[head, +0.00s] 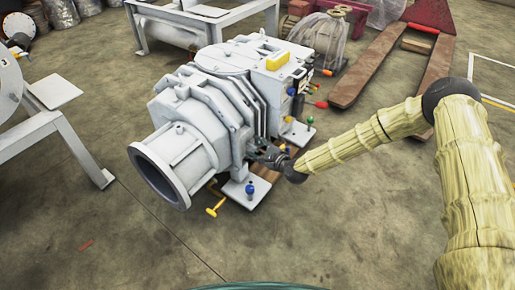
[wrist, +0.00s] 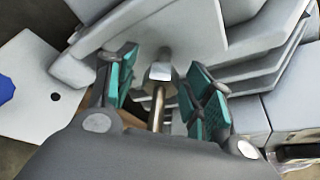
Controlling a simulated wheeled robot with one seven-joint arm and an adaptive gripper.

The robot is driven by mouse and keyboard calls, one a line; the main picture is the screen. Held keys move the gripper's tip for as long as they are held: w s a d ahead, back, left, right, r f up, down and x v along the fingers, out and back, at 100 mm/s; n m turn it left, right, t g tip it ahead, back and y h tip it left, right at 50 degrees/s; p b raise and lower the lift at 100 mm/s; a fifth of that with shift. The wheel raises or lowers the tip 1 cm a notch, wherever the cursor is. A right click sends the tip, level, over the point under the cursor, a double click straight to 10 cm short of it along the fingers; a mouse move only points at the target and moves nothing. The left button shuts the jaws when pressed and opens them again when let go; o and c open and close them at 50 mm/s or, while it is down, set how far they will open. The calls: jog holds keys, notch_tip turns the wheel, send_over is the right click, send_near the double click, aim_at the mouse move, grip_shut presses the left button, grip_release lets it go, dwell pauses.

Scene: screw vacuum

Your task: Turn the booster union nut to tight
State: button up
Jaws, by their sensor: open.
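The large light-grey screw vacuum pump (head: 200,120) stands on the floor in the head view. My gripper (head: 265,155) is at its right side, low down. In the wrist view my gripper (wrist: 163,82) is open, with a teal-padded finger on each side of a shiny hex nut (wrist: 160,72), which looks like the booster union nut. A thin metallic pipe (wrist: 157,105) runs from the nut towards my palm. Gaps show between the pads and the nut, and I see no contact. My gripper hides the nut in the head view.
A yellow-handled valve (head: 215,207) and a blue knob (head: 250,188) sit near the pump's foot. A red pallet jack (head: 380,75) and a glass vessel (head: 325,38) stand behind. A grey metal frame (head: 60,125) is at left. The front floor is mostly clear.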

jog(key=v, duration=1.2)
dwell(0.4)
jog(key=s+f+n+g+h, duration=0.2)
jog(key=s+f+n+g, duration=0.4)
jog(key=s, duration=0.6)
jog(key=s+f+n+g+h, duration=0.1)
jog(key=s+f+n, duration=0.3)
jog(key=s+f, duration=0.6)
jog(key=s+d+r+n+g+h, duration=0.1)
jog(key=s+d+n+g+h, duration=0.2)
jog(key=s+d, duration=0.55)
jog(key=s+d+n+g+h, duration=0.1)
jog(key=s+d+n+h, duration=0.35)
jog(key=s, duration=0.75)
notch_tip(320, 180, up, 38)
jog(key=d+n+y+p, duration=0.1)
jog(key=d+p, duration=0.1)
jog(key=p, duration=3.7)
jog(key=shift+s+r+g, duration=0.25)
jog(key=shift+g, duration=0.05)
